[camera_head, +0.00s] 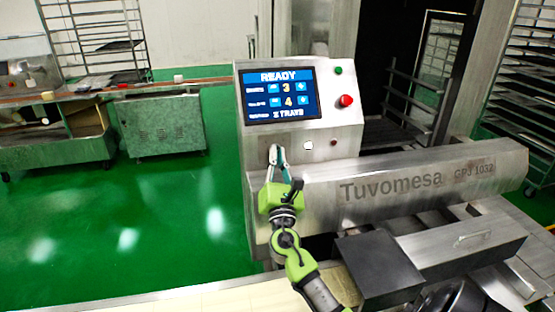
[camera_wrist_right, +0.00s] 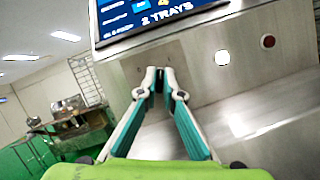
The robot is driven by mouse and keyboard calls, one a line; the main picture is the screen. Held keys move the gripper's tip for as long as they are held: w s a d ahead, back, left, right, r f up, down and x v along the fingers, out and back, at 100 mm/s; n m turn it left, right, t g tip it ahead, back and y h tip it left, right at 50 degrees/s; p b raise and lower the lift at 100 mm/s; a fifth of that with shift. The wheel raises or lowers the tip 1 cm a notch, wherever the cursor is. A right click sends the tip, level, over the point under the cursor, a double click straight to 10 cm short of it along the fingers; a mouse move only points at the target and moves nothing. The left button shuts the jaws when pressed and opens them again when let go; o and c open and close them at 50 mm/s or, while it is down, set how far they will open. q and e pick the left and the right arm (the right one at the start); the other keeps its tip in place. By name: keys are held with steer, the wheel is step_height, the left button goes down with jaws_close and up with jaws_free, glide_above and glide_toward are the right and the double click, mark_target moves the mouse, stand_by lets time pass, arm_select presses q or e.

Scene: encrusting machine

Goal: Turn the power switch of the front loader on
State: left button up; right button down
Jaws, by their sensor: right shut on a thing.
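The front loader's control panel (camera_head: 238,110) stands upright, with a lit screen (camera_head: 279,95) reading READY and 2 TRAYS. My right gripper (camera_head: 276,157) is at the panel's lower left, below the screen. In the right wrist view its fingertips (camera_wrist_right: 158,77) are closed together against the panel face on a small dark part, which appears to be the power switch. The fingers mostly hide this part, so its turned position cannot be told. My left gripper is not in view.
The panel has a green button (camera_head: 338,70), a red button (camera_head: 346,101), a white button (camera_head: 308,145) and a small dark red one (camera_head: 333,143). The Tuvomesa housing (camera_head: 430,177) extends to the right. Green floor lies open at left, with a steel cabinet (camera_head: 162,128) behind.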

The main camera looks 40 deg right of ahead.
steer(key=shift+m+g+h, duration=0.35)
steer(key=shift+m+g, duration=0.25)
steer(key=shift+m, duration=0.85)
steer(key=shift+m+g+h, duration=0.35)
steer(key=shift+m+g, duration=0.25)
steer(key=shift+m, duration=0.85)
steer(key=c, duration=2.2)
jaws_free()
steer(key=shift+a, duration=0.1)
steer(key=v, duration=1.2)
